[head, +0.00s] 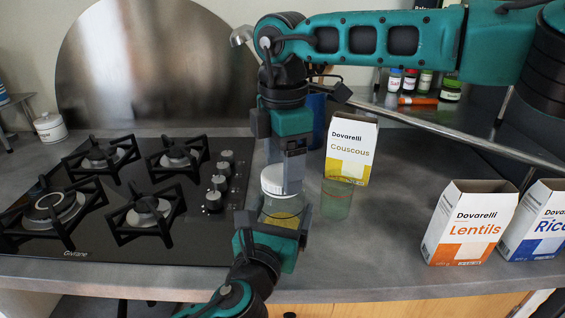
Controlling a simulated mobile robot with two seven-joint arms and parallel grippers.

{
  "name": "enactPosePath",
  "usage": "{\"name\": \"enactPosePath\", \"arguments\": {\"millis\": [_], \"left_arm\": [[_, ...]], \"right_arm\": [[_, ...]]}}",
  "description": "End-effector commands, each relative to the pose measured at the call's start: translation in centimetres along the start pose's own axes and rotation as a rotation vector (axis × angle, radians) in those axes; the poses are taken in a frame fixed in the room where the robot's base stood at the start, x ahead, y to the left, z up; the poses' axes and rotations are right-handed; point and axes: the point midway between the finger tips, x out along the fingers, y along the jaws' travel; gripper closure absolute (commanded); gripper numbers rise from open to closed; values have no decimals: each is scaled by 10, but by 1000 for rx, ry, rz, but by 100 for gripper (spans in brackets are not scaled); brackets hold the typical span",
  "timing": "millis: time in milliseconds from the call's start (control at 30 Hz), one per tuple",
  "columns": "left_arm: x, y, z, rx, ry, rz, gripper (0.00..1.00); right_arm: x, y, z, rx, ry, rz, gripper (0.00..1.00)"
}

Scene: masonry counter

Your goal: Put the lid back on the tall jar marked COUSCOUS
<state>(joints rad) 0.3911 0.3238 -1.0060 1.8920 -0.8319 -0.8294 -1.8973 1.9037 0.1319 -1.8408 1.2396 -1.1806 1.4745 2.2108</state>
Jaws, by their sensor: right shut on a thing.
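A clear jar (283,209) with yellow contents in its lower part stands upright on the counter, right of the hob. No marking on it can be read. My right gripper (293,182) points down and is shut on a white lid (271,182). The lid is over the jar's mouth; I cannot tell whether it touches the rim or hovers just above it. My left gripper (277,220) comes from the front edge, with its fingers on either side of the jar's lower part. I cannot tell whether they press on it.
A green see-through tumbler (337,199) stands close right of the jar, before a Couscous box (351,147). Lentils (470,224) and Rice (535,222) boxes stand at the right. A black gas hob (120,200) fills the left. The counter between tumbler and Lentils box is clear.

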Motion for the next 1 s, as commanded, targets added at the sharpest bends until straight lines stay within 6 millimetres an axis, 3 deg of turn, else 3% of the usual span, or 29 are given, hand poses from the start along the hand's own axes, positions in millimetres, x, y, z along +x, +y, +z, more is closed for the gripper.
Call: {"name": "enactPosePath", "arguments": {"millis": [200,333,500,767,800,1000], "left_arm": [[0,0,-1,1,3,2,98],[0,1,-1,1,3,2,98],[0,1,-1,0,3,2,98],[0,1,-1,1,3,2,98],[0,1,-1,0,3,2,98],[0,1,-1,1,3,2,98]], "right_arm": [[-1,0,0,404,0,4,56],[-1,-1,0,582,0,5,56],[-1,-1,0,681,1,5,56],[-1,-1,0,686,1,4,56],[-1,-1,0,685,1,4,27],[0,-1,0,684,1,4,8]]}}
